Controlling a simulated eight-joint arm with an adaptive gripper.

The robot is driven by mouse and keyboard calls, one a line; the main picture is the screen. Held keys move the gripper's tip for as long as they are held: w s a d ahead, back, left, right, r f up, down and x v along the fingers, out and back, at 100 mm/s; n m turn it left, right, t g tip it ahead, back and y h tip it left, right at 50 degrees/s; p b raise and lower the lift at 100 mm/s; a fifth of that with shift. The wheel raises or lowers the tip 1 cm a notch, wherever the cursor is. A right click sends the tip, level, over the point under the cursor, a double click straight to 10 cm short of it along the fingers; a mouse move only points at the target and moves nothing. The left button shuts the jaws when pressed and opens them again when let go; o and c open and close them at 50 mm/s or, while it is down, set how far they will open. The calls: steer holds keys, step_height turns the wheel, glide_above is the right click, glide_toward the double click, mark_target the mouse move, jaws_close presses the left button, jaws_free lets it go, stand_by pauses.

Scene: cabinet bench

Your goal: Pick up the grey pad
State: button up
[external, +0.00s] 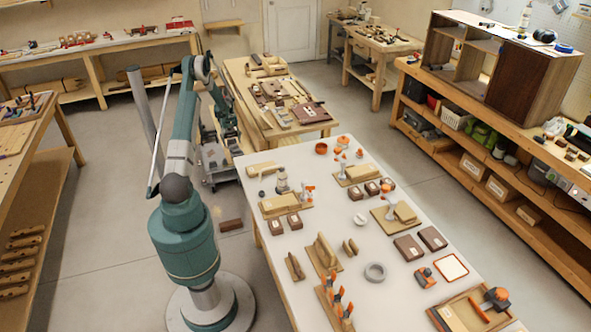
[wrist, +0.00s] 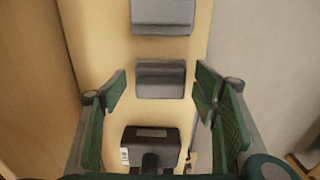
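In the wrist view a small grey pad (wrist: 161,79) lies on a pale wooden surface (wrist: 107,20), between and just beyond my fingertips. A second, larger grey piece (wrist: 163,17) lies farther off at the top edge. My gripper (wrist: 162,90) is open and empty, with its green finger pads spread on both sides of the nearer grey pad; no contact shows. In the external view my arm bends down at the left side of the rear wooden bench (external: 262,108), and the fingertips are too small to make out. I cannot match the pad to a thing in that view.
A dark block with a label (wrist: 151,147) stands between my fingers, nearer the camera. Grey floor (wrist: 265,70) shows at the right of the wooden surface. In the external view a crowded white-topped table (external: 330,240) stands in front of the rear bench.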

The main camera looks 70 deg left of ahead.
steer(key=c, duration=0.9)
steer(key=shift+c, duration=0.2)
steer(key=shift+r+p, duration=0.75)
steer(key=shift+r, duration=4.25)
